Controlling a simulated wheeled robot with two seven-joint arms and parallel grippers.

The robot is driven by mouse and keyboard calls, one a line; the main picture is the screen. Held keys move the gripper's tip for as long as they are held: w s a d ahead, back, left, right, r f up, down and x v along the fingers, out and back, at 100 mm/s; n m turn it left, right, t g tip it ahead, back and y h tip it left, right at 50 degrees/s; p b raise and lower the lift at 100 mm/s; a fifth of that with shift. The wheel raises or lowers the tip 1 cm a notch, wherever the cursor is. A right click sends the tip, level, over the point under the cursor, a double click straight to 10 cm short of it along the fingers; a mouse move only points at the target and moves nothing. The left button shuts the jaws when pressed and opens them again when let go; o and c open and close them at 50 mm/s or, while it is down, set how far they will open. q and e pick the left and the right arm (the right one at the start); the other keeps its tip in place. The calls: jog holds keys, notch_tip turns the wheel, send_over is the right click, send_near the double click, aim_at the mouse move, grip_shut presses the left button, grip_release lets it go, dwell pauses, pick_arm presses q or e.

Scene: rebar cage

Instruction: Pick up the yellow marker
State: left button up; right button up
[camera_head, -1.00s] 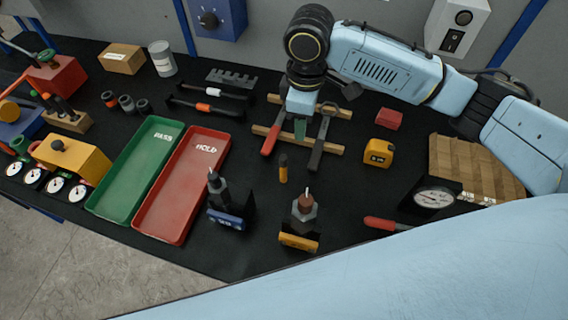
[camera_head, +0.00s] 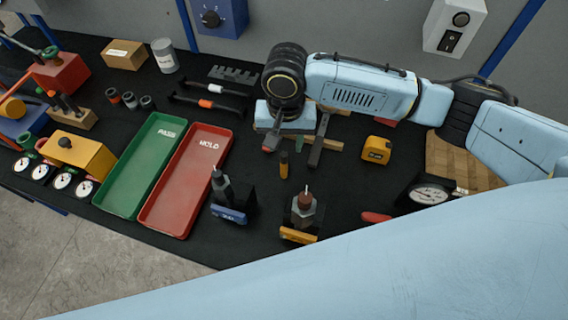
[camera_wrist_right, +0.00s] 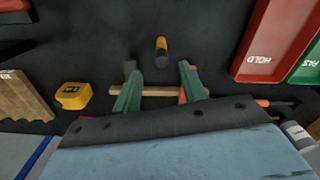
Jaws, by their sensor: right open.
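The yellow marker (camera_head: 284,165) is a short dark cylinder with a yellow-orange section, on the black mat right of the red tray. It also shows in the right wrist view (camera_wrist_right: 161,48), just beyond the fingertips and roughly centred between them. My right gripper (camera_wrist_right: 159,76) has two green fingers spread apart with nothing between them at the tips. In the head view the right gripper (camera_head: 285,138) hangs just behind the marker, mostly hidden under its wrist. My left gripper is out of view.
A yellow tape measure (camera_head: 377,150) sits to the right. The red HOLD tray (camera_head: 170,216) lies left. Two dark tool stands, one with a blue label (camera_head: 229,215), one orange (camera_head: 298,236), stand in front.

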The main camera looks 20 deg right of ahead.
aim_at(284, 164)
notch_tip(284, 164, down, 3)
jog(key=shift+f, duration=0.2)
jog(key=shift+s+a+f, duration=0.1)
jog(key=shift+f, duration=1.25)
jog(key=shift+s+a+f, duration=0.1)
jog(key=shift+f, duration=1.25)
jog(key=shift+c, duration=0.4)
grip_shut()
